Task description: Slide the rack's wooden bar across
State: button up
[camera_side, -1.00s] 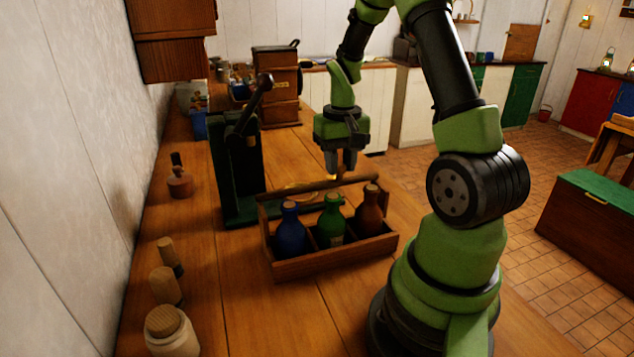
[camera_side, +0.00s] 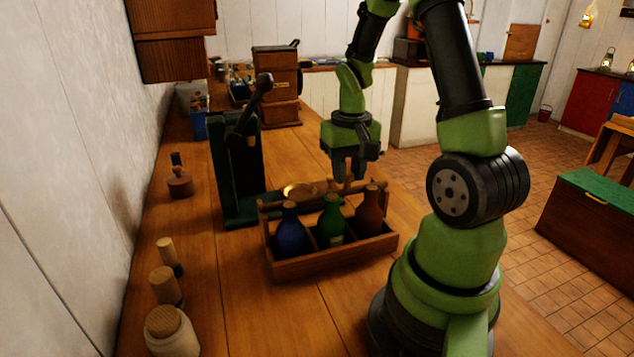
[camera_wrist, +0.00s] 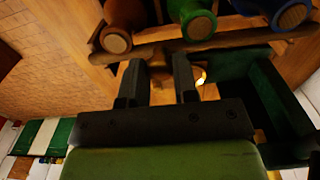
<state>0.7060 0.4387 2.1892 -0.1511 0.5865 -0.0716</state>
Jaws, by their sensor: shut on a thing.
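The wooden rack (camera_side: 310,268) stands on the bench and holds a blue bottle (camera_side: 290,232), a green bottle (camera_side: 331,222) and a brown bottle (camera_side: 369,212). All three stand upright in compartments. The rack's wooden bar (camera_wrist: 225,42) runs along its far upper side, partly hidden behind the bottles in the side view. My gripper (camera_side: 350,176) points down just behind the bottles and is shut on the bar. In the wrist view its two fingers (camera_wrist: 158,82) stand apart with brown wood between them; the exact contact is dark.
A dark green lever press (camera_side: 238,170) stands left of the rack, with a round brass piece (camera_side: 299,189) beside its base. Wooden stoppers and a jar (camera_side: 172,330) line the left wall side. Bench in front of the rack is clear.

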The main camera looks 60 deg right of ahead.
jog(key=o, duration=0.9)
jog(key=shift+s, duration=0.1)
jog(key=shift+r, duration=3.45)
jog(key=shift+a+r, duration=0.2)
jog(key=shift+a, duration=0.1)
jog(key=s+a+r+n+t, duration=0.1)
jog(key=a+r+t, duration=0.1)
jog(key=a, duration=0.4)
jog(key=s+a+r+n+t+y, duration=0.1)
jog(key=s+a+r+n+t, duration=0.1)
jog(key=a+r, duration=0.2)
jog(key=s+a+r+n+t+y, duration=0.1)
jog(key=a+r+n+t, duration=0.1)
jog(key=a, duration=0.6)
jog(key=shift+s+a+r+t, duration=0.3)
jog(key=shift+s+r+t, duration=0.1)
jog(key=shift+r+t, duration=0.3)
